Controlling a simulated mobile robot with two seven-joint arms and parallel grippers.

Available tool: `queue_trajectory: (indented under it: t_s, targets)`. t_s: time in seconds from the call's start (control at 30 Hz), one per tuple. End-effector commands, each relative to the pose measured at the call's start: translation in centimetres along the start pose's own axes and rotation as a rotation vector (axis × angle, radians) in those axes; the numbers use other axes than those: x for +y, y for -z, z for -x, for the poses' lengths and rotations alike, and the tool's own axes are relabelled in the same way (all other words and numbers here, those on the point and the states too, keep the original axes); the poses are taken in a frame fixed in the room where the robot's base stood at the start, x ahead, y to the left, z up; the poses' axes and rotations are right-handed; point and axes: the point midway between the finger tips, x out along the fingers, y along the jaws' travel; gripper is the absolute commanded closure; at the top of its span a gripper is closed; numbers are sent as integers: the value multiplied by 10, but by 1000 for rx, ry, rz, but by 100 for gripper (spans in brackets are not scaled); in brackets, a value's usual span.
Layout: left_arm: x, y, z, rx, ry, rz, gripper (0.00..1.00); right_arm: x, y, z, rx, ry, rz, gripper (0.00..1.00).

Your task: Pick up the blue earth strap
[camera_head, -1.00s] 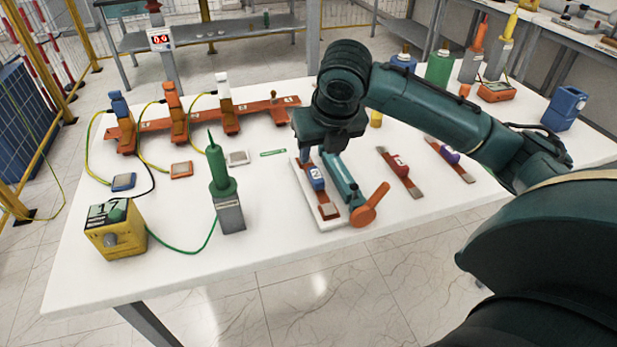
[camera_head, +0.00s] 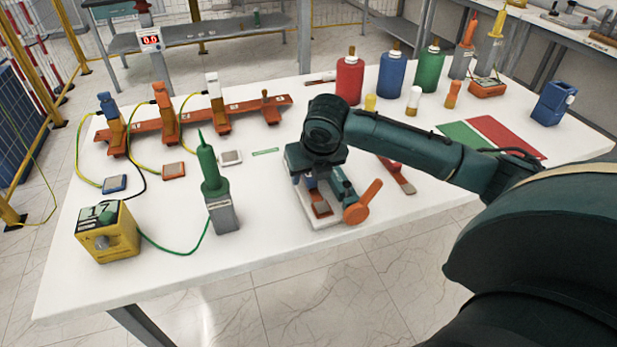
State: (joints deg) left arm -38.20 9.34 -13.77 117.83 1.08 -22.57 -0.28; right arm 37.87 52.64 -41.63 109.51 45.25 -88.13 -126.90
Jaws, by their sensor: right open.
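The blue earth strap (camera_head: 321,207) lies on a white plate (camera_head: 322,224) near the front middle of the table. Its copper near end shows, while its blue middle is mostly hidden under my right gripper (camera_head: 315,178). My right gripper is open and points down right over the strap; whether its fingers touch the strap cannot be told. My left gripper is out of view.
A green probe on a grey block (camera_head: 223,213) and a yellow meter (camera_head: 107,235) stand left. Behind are an orange rail (camera_head: 190,125) and red, blue and green bottles (camera_head: 350,80).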

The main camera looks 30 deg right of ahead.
Motion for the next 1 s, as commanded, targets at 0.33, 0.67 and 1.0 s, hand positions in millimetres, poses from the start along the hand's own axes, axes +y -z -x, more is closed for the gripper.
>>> queue_trajectory:
  t_s: [0.33, 0.67, 1.0]
  targets:
    - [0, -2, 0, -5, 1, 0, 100, 0, 0, 0, 0, 0, 0, 76]
    - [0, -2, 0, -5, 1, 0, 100, 0, 0, 1, -1, 0, -1, 100]
    - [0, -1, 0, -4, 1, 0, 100, 0, -7, 14, -4, -1, -1, 100]
